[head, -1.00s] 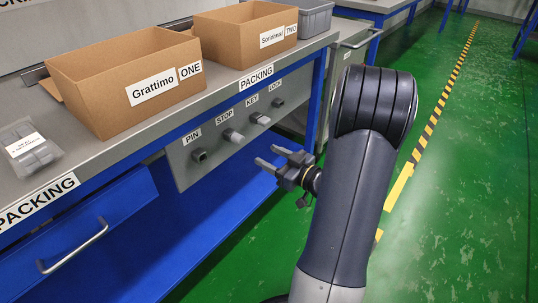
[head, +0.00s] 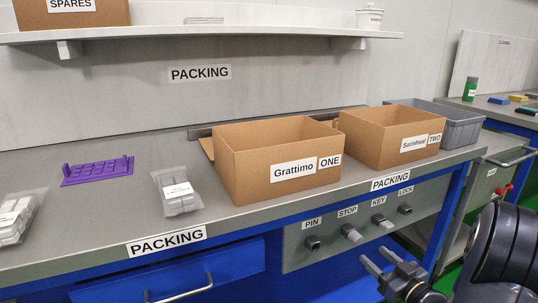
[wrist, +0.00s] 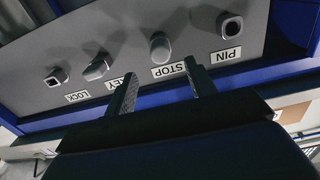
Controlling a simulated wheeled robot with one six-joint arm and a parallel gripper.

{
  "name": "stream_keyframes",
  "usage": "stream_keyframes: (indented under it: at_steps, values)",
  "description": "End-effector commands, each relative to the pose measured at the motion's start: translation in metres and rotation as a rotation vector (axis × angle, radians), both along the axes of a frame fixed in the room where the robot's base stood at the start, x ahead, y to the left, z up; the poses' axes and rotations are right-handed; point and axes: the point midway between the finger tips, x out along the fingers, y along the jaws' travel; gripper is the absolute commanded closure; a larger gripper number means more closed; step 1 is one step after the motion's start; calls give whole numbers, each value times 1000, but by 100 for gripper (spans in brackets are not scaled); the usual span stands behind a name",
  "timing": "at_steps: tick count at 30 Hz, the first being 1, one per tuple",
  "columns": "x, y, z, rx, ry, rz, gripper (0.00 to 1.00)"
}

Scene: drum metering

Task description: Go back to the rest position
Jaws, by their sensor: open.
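My gripper (head: 384,271) is at the lower right of the head view, in front of the bench's control panel (head: 330,251). Its two fingers are apart with nothing between them. In the wrist view my gripper (wrist: 160,86) points at the panel, which appears upside down there. The STOP knob (wrist: 160,46) shows between and beyond the fingertips, and the KEY knob (wrist: 97,67) is just left of them. I see a gap between the fingers and the knobs in the head view. The PIN socket (head: 313,243) and LOCK socket (head: 405,209) sit at the panel's ends.
Cardboard box ONE (head: 285,190), box TWO (head: 380,155) and a grey bin (head: 455,132) stand on the bench (head: 75,235). Bagged parts (head: 176,192) and a purple rack (head: 97,171) lie to the left. A blue drawer (head: 170,275) is below. A shelf (head: 220,36) runs above.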

Motion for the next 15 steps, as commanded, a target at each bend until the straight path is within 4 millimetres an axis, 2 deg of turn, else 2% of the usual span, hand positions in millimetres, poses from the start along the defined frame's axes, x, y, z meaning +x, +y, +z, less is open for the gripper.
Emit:
stream_keyframes:
  at_steps: [3, 9, 15]
  values:
    - [21, 9, -2, -2, -2, 4, 47]
    - [52, 20, -2, -1, -1, 3, 47]
    - [69, 25, -1, 0, -1, 1, 47]
